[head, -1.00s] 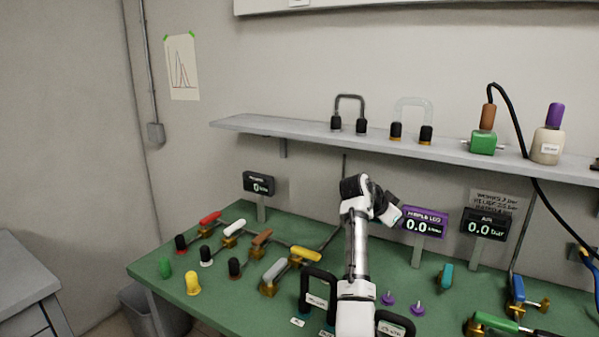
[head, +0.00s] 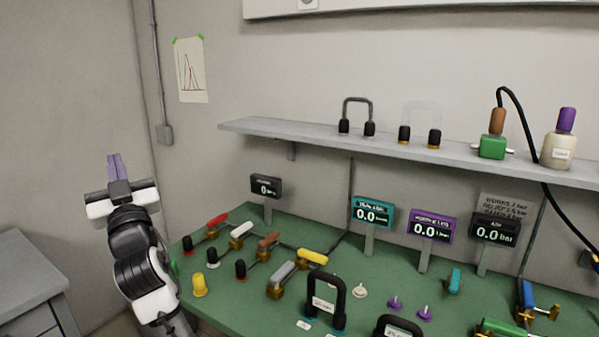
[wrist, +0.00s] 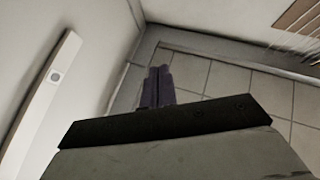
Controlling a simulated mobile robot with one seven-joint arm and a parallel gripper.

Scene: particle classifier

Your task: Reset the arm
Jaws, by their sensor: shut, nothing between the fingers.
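My gripper (head: 117,167) is raised at the left of the head view, clear of the green bench. Its two purple fingers point up and lie together, with nothing between them. My white and black arm rises from the bottom left, beside the left end of the bench. In the wrist view the closed fingers (wrist: 158,86) show against a tiled floor, beyond a dark bar of my gripper body.
The green bench (head: 222,262) carries several coloured valve handles and displays, among them a teal display (head: 372,213) and a purple display (head: 433,228). A grey shelf (head: 270,128) runs above it. A grey cabinet (head: 30,268) stands at the lower left, near my arm.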

